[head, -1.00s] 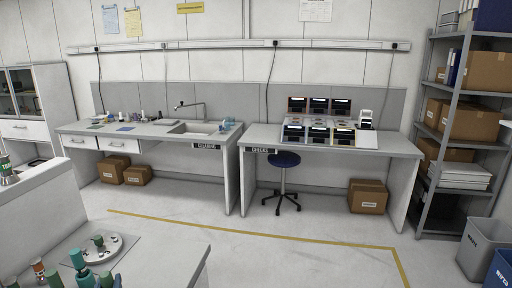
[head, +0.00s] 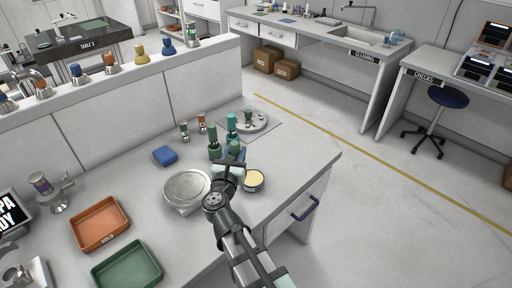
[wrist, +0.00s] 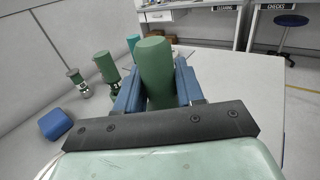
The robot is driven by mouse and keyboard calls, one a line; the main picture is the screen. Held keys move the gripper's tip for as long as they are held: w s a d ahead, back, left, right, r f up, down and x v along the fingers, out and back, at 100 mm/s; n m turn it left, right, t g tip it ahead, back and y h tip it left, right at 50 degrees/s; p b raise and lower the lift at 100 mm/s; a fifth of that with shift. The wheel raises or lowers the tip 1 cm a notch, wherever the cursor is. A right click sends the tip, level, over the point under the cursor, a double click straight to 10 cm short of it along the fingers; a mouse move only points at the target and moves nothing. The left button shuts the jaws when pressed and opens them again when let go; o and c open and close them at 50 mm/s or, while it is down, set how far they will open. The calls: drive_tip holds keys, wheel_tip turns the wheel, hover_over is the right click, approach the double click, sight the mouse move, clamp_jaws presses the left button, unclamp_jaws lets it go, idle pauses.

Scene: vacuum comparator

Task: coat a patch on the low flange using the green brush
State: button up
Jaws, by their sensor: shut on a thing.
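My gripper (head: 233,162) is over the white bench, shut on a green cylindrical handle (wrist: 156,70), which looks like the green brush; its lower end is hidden. In the wrist view the handle stands upright between my blue fingers. In the head view its green top (head: 236,147) shows just beyond my gripper. A second green handle (head: 213,137) and a teal one (head: 232,124) stand close behind. I cannot tell for sure which thing is the low flange. A round pale plate (head: 262,126) with holes and a small green piece lies on a mat beyond the handles.
A round grey metal dish (head: 187,188) and a tin with a yellow top (head: 254,180) flank my gripper. A blue block (head: 165,155), small green (head: 184,131) and orange-topped (head: 202,123) pieces, an orange tray (head: 100,223) and a green tray (head: 128,268) are left. The bench's right side is clear.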

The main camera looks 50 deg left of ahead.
drive_tip(key=s+a+r+n+g+y, duration=0.15)
drive_tip(key=s+a, duration=0.35)
drive_tip(key=s, duration=0.6)
drive_tip(key=s+a+r+n+g+y, duration=0.15)
drive_tip(key=s+a, duration=0.35)
drive_tip(key=s, duration=0.6)
drive_tip(key=shift+w+d+f+m+t+h, duration=0.35)
drive_tip(key=shift+w+f+m+t+h, duration=0.3)
drive_tip(key=shift+f, duration=0.35)
drive_tip(key=shift+w+d+f+m+t+h, duration=0.4)
drive_tip(key=shift+w+f+m+t+h, duration=0.25)
drive_tip(key=shift+f, duration=0.35)
drive_tip(key=shift+w+d+f+m+t+h, duration=0.35)
drive_tip(key=shift+w+f+m+t+h, duration=0.25)
drive_tip(key=shift+f, duration=0.4)
drive_tip(key=shift+w+f, duration=0.3)
drive_tip(key=shift+f, duration=0.4)
drive_tip(key=shift+w, duration=3.8)
drive_tip(key=shift+s, duration=4.2)
drive_tip(key=shift+a, duration=0.9)
drive_tip(key=shift+w+d, duration=0.1)
drive_tip(key=shift+w, duration=4)
drive_tip(key=shift+s, duration=4.05)
wheel_tip(320, 180, up, 8)
